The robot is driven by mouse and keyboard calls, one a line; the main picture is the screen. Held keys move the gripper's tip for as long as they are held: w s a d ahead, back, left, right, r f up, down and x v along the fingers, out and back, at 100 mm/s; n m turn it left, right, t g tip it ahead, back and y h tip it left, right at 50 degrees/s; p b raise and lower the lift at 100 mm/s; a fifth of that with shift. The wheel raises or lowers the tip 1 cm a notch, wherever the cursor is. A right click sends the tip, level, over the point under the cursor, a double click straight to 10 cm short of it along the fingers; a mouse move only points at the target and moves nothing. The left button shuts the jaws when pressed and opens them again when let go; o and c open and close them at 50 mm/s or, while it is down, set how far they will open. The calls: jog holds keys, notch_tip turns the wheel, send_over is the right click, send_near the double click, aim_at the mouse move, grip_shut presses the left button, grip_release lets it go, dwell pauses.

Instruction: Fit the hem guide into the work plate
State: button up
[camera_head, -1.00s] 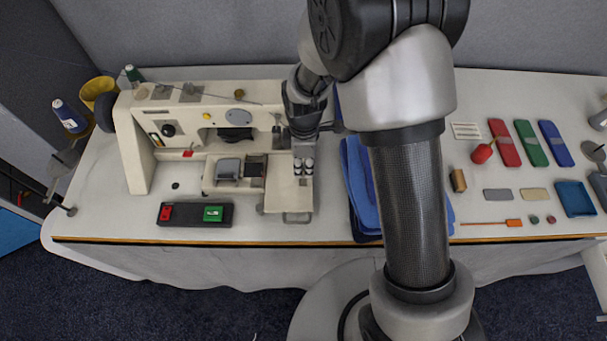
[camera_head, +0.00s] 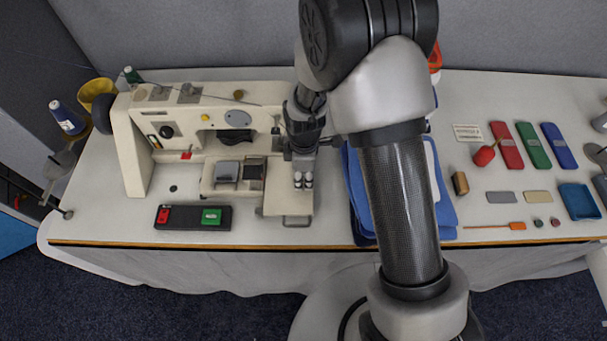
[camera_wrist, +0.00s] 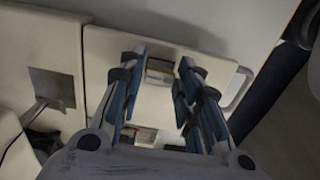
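The work plate (camera_head: 287,204) is the cream flat plate at the right end of the sewing machine bed; it also shows in the wrist view (camera_wrist: 210,103). My gripper (camera_head: 303,181) points down over this plate. In the wrist view its blue-padded fingers (camera_wrist: 162,72) stand apart. A small grey and yellowish piece (camera_wrist: 160,73) shows between the fingertips and may be the hem guide. I cannot tell whether the fingers touch it or whether it sits on the plate.
The cream sewing machine (camera_head: 130,150) stands behind and left of my gripper. A switch box (camera_head: 190,224) lies in front of it. Folded blue cloth (camera_head: 358,185) lies right of the plate, partly behind my arm. Red, green and blue pieces (camera_head: 533,145) and small tools lie further right.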

jog(key=shift+o, duration=1.1)
notch_tip(320, 180, up, 12)
jog(key=p, duration=0.3)
jog(key=shift+r+p, duration=0.25)
jog(key=shift+p, duration=0.1)
notch_tip(320, 180, up, 7)
jog(key=m, duration=0.3)
send_over(304, 179)
jog(key=d, duration=0.2)
jog(key=s+d+r+m+t, duration=0.3)
jog(key=s+d+r+m, duration=0.45)
jog(key=s+r, duration=0.35)
jog(key=s+d+r+m+t, duration=0.1)
jog(key=s+d+r+m, duration=0.1)
jog(key=s+r+m, duration=0.2)
jog(key=s+m, duration=0.3)
jog(key=s, duration=0.1)
jog(key=shift+s+d+r+t, duration=0.3)
jog(key=shift+d+r, duration=0.1)
